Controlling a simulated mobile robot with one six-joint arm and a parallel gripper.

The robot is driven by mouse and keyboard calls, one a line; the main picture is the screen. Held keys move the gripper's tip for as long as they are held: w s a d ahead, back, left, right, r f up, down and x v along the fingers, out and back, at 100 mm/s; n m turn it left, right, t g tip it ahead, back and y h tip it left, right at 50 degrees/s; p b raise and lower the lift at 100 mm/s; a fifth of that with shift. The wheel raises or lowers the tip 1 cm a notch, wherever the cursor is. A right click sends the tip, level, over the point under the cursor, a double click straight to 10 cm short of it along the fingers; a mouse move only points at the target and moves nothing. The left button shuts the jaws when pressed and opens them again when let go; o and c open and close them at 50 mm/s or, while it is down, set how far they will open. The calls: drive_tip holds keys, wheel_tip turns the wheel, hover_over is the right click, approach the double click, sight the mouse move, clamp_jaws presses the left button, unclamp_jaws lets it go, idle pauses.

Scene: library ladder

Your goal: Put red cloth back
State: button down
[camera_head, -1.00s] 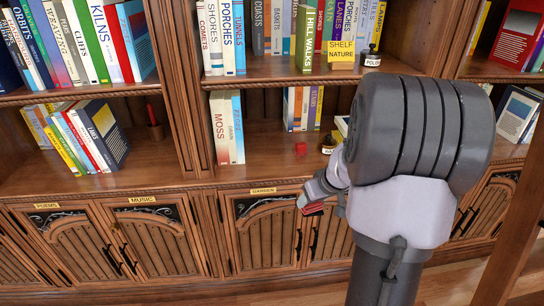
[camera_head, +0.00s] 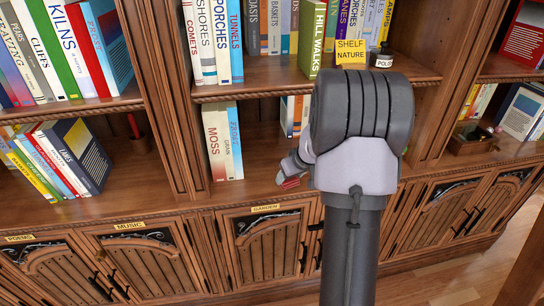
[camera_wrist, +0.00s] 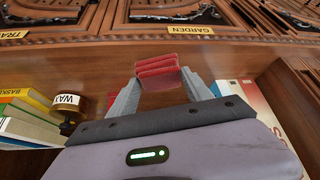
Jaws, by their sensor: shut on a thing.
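The red cloth (camera_wrist: 160,68), a small folded bundle, is held between the fingers of my gripper (camera_wrist: 163,88) in the wrist view. In the head view the cloth (camera_head: 291,183) shows as a small red patch under my gripper (camera_head: 289,177), near the front edge of the wooden ledge (camera_head: 255,188). My forearm hides much of the ledge there. A small red item (camera_wrist: 111,99) peeks out beside the left finger in the wrist view; it is mostly hidden.
A wax jar (camera_wrist: 70,105) and several books (camera_wrist: 28,112) stand left in the wrist view. Upright books including MOSS (camera_head: 216,142) stand left of my gripper in the head view. The HILL WALKS book (camera_head: 313,40), a polish jar (camera_head: 382,57) and the SHELF NATURE sign (camera_head: 350,52) are above.

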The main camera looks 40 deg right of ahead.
drive_tip(key=w+d, duration=0.1)
drive_tip(key=w, duration=0.6)
drive_tip(key=w+d, duration=0.1)
drive_tip(key=w, duration=0.3)
drive_tip(key=shift+w+d, duration=0.15)
drive_tip(key=shift+d, duration=0.15)
drive_tip(key=shift+f+b, duration=0.35)
drive_tip(key=shift+f, duration=0.5)
drive_tip(key=shift+r, duration=0.1)
drive_tip(key=shift+c, duration=2.2)
unclamp_jaws()
drive_tip(key=shift+r, duration=0.1)
